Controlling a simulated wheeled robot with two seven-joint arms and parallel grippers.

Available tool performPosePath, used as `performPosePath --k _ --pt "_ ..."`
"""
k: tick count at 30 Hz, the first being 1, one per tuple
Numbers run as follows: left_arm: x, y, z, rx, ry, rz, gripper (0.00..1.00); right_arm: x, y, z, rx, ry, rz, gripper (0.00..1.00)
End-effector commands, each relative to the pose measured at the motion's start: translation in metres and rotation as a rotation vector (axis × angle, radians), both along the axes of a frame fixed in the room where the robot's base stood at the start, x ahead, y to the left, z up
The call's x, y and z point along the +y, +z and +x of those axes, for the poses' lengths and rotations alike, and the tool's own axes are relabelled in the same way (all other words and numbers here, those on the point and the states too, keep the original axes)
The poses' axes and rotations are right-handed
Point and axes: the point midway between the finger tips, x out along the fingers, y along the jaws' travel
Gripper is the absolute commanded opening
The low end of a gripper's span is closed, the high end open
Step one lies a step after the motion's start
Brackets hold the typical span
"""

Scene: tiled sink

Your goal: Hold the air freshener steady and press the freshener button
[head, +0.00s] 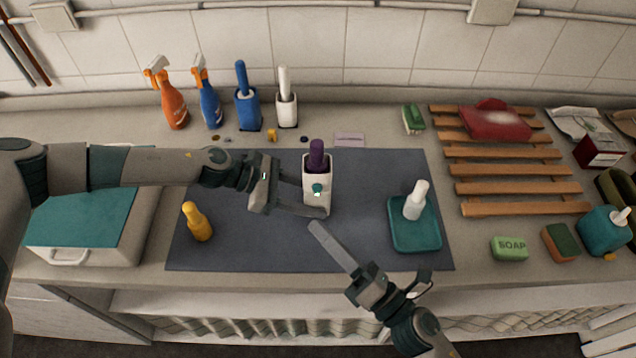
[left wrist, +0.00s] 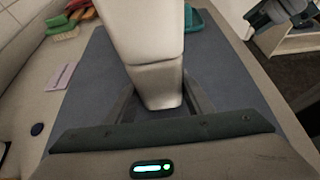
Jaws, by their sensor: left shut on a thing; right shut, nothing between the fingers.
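The air freshener (head: 316,179) is a white upright body with a purple top and a teal round button (head: 317,188) on its front. It stands on the dark mat near the middle. My left gripper (head: 312,196) is shut on its lower body from the left. In the left wrist view the white body (left wrist: 155,75) stands between the fingers. My right gripper (head: 316,228) is shut and empty, its fingertips just in front of and below the freshener, apart from the button. The right arm also shows at the top right of the left wrist view.
The dark mat (head: 270,248) also bears a yellow bottle (head: 197,222) at left and a teal tray (head: 415,240) with a white bottle (head: 416,200) at right. Spray bottles and brushes stand behind. A wooden slatted rack (head: 515,187) lies at right. The mat's front middle is clear.

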Motion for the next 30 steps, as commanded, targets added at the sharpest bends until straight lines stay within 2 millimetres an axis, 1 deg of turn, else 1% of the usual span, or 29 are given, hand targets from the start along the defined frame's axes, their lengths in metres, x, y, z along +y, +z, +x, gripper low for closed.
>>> performPosePath --k 1,2,3,4,14,19,23,30 --pt "0.0 0.0 0.0 0.0 0.0 0.0 0.34 0.0 0.0 0.0 0.0 0.0 0.0 0.0" --pt "0.0 0.0 0.0 0.0 0.0 0.0 0.52 0.0 0.0 0.0 0.0 0.0 0.0 0.0" --pt "0.0 0.0 0.0 0.0 0.0 0.0 0.61 0.0 0.0 0.0 0.0 0.0 0.0 0.0" --pt "0.0 0.0 0.0 0.0 0.0 0.0 0.68 0.0 0.0 0.0 0.0 0.0 0.0 0.0" --pt "0.001 0.0 0.0 0.0 0.0 0.0 0.69 0.0 0.0 0.0 0.0 0.0 0.0 0.0" --pt "0.007 0.004 0.001 0.0 0.001 0.0 0.69 0.0 0.0 0.0 0.0 0.0 0.0 0.0" --pt "0.02 0.011 0.001 -0.001 0.002 0.0 0.69 0.0 0.0 0.0 0.0 0.0 0.0 0.0" --pt "0.056 0.03 0.001 -0.001 0.004 0.0 0.69 0.0 0.0 0.0 0.0 0.0 0.0 0.0"
